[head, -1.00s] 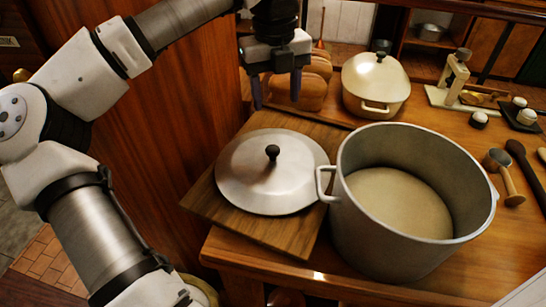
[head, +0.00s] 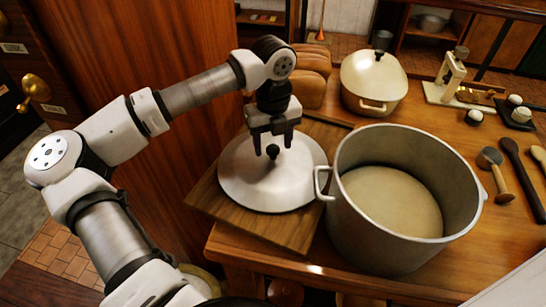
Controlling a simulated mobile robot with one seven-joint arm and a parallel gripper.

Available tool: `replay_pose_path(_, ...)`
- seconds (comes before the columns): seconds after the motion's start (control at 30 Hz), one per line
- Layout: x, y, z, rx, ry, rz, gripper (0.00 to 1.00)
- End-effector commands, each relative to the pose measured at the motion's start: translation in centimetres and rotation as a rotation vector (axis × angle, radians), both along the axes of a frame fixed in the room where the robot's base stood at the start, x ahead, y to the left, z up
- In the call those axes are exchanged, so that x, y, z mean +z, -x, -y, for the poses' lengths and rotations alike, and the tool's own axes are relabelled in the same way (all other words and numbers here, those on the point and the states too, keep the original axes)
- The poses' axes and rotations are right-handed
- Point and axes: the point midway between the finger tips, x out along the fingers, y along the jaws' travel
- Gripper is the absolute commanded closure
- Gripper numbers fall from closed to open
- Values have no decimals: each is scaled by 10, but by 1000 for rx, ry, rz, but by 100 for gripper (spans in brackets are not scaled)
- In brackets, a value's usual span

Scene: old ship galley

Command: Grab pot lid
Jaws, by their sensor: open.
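The pot lid (head: 266,190) is a round, shallow metal dome with a black knob (head: 273,152) on top. It lies flat on a wooden board (head: 298,232) at the left end of the counter. My gripper (head: 272,147) points down over the lid, with its two dark fingers open, one on each side of the knob. The upper part of the lid behind the fingers is partly hidden. I cannot tell whether a finger touches the knob or the lid.
A large open metal pot (head: 345,225) with pale contents stands just right of the lid, its handle close to the lid's rim. Behind are a cream lidded casserole (head: 374,78) and bread loaves (head: 310,85). A wooden wall (head: 190,150) stands left. Utensils (head: 522,175) lie at the right.

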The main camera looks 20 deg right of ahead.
Motion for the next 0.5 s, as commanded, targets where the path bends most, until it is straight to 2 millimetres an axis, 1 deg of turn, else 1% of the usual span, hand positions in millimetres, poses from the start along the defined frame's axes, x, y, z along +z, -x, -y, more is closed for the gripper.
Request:
replay_pose_path(0.1,-7,1,0,-1,0,0,45)
replay_pose_path(0.3,-8,0,0,0,0,1,45)
replay_pose_path(0.37,-8,0,0,0,0,1,51)
replay_pose_path(0.5,-8,0,0,0,0,0,70)
